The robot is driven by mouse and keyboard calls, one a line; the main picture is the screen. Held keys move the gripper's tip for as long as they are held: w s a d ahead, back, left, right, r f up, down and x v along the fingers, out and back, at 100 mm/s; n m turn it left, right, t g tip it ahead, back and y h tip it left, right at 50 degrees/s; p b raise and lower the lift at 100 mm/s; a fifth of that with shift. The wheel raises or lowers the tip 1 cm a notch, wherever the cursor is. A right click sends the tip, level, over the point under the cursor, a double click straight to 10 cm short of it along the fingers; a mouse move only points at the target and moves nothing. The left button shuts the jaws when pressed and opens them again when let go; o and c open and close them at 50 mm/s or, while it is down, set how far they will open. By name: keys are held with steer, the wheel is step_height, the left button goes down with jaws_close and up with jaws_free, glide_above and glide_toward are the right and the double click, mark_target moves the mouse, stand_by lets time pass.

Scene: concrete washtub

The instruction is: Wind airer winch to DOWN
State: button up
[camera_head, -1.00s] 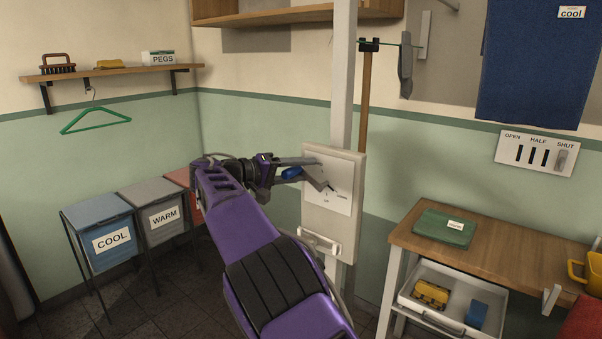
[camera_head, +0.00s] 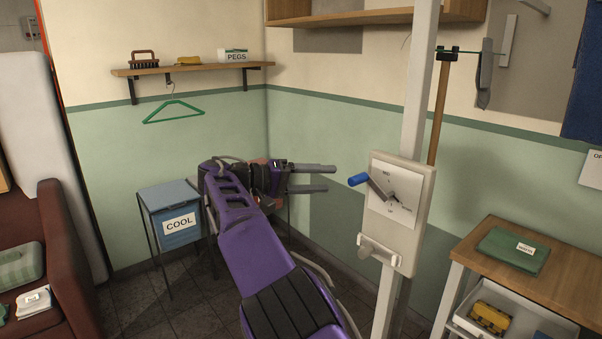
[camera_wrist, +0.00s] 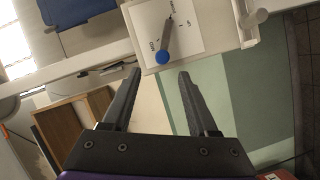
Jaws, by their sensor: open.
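The winch is a pale panel (camera_head: 422,228) on a white post, with a white dial plate, a grey crank and a blue knob (camera_head: 358,180). The knob points left and slightly up from the hub. In the wrist view the dial plate (camera_wrist: 185,22) and blue knob (camera_wrist: 162,57) lie just beyond my fingertips. My gripper (camera_head: 336,178) is open and empty, left of the knob and apart from it. Its open fingers also show in the wrist view (camera_wrist: 160,75). The dial's small lettering is hard to read in the head view.
A white cleat (camera_head: 380,250) juts from the panel below the dial. The white post (camera_head: 418,90) runs upward. A wooden table (camera_head: 530,270) with a green cloth stands right. The COOL bin (camera_head: 172,215) stands left, behind my arm. Air around the knob is clear.

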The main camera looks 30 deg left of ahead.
steer(key=shift+p+v, duration=1.25)
steer(key=shift+v, duration=1.2)
